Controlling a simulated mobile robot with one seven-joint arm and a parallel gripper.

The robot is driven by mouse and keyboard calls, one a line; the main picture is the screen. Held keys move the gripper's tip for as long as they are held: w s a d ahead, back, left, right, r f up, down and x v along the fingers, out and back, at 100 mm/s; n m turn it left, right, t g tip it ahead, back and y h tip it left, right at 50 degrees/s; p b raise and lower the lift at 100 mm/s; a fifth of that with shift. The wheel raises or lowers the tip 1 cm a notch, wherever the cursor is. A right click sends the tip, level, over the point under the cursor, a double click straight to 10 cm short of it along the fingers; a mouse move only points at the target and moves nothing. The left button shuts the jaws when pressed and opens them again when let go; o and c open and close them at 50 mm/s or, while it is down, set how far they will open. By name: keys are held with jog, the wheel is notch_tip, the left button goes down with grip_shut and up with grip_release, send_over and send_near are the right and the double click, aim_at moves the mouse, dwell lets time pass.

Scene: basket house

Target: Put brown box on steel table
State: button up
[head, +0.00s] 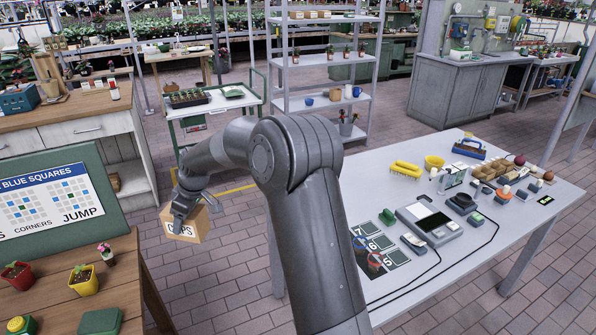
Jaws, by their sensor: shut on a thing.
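A small brown box (184,228) with dark lettering that ends in "PS" on its side is in the left half of the head view. My gripper (182,214) is shut on its top, and the fingertips are partly hidden. The box appears held above the brick floor, between the wooden counters and the grey table. The grey metal-looking table (535,212) fills the right side and may be the steel table. My arm hides part of its left edge.
The grey table carries a scale (430,224), number cards (375,250), yellow bananas (406,169), cables and several small items. A wooden table (130,262) with potted plants stands at left. A shelf rack (327,60) stands behind. The table's near right part is bare.

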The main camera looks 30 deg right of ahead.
jog(key=w+d+m+t+h, duration=0.15)
jog(key=d+m, duration=0.35)
jog(key=d, duration=1.9)
jog(key=s+d+m+h, duration=0.1)
jog(key=s+d+m, duration=0.25)
jog(key=d, duration=0.85)
jog(key=s+d+m+h, duration=0.15)
jog(key=s+d, duration=0.25)
jog(key=d, duration=0.9)
jog(key=shift+m+t, duration=0.25)
jog(key=shift+m, duration=0.05)
jog(key=shift+w+a+f, duration=1.3)
jog(key=shift+w+f, duration=0.2)
jog(key=shift+f, duration=0.3)
jog(key=shift+w+a+f, duration=1.25)
jog(key=shift+w+f, duration=0.25)
jog(key=shift+f, duration=0.3)
jog(key=shift+w+a+f, duration=1.3)
jog(key=shift+w+f, duration=0.2)
jog(key=shift+f, duration=0.3)
jog(key=shift+f, duration=0.15)
jog(key=o, duration=1.1)
jog(key=shift+c, duration=0.2)
